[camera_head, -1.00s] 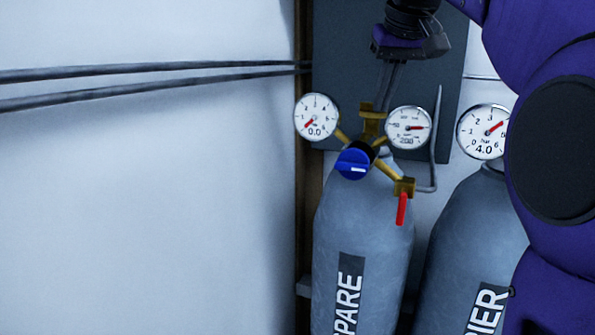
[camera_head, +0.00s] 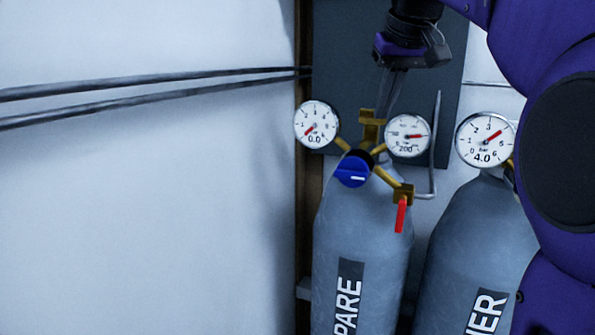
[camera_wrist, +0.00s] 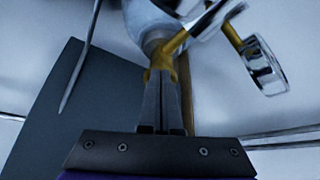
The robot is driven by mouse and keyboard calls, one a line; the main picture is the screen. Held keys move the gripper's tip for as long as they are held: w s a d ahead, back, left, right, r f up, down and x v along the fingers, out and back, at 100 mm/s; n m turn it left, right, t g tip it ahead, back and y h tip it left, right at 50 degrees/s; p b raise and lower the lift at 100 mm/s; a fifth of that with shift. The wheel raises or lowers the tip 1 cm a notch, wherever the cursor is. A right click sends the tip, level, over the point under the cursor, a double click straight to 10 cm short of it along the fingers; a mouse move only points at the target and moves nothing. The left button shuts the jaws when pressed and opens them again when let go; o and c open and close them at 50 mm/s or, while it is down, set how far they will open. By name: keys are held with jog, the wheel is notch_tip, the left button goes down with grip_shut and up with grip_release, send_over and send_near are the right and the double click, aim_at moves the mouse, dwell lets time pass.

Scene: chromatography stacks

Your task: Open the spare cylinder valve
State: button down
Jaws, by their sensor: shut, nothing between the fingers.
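The spare cylinder (camera_head: 352,240) stands upright, grey, with "PARE" legible on its dark label. On top is brass valve and regulator work (camera_head: 370,130) with a blue knob (camera_head: 352,171) and a red lever (camera_head: 401,214) hanging down. The left gauge (camera_head: 316,125) reads 0.0 and the right gauge (camera_head: 408,136) reads about 200. My gripper (camera_head: 386,112) points down behind the brass work, its tips partly hidden. In the wrist view, my gripper (camera_wrist: 166,82) is shut and empty, its tips close to the brass fitting (camera_wrist: 172,52); I cannot tell if they touch.
A second grey cylinder (camera_head: 470,250) stands close on the right, its gauge (camera_head: 485,140) reading 4.0. A dark panel (camera_head: 340,60) is behind the valve, with a thin grey pipe (camera_head: 436,145) beside it. Two dark lines (camera_head: 150,85) run along the white wall at left.

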notch_tip(320, 180, up, 6)
jog(key=shift+s, duration=0.35)
dwell(0.4)
notch_tip(320, 180, down, 6)
jog(key=b, duration=0.3)
jog(key=shift+s+a, duration=0.2)
dwell(0.4)
jog(key=shift+w+p, duration=0.3)
jog(key=shift+w, duration=0.3)
dwell(0.9)
jog(key=shift+r+p, duration=0.1)
jog(key=shift+p, duration=0.4)
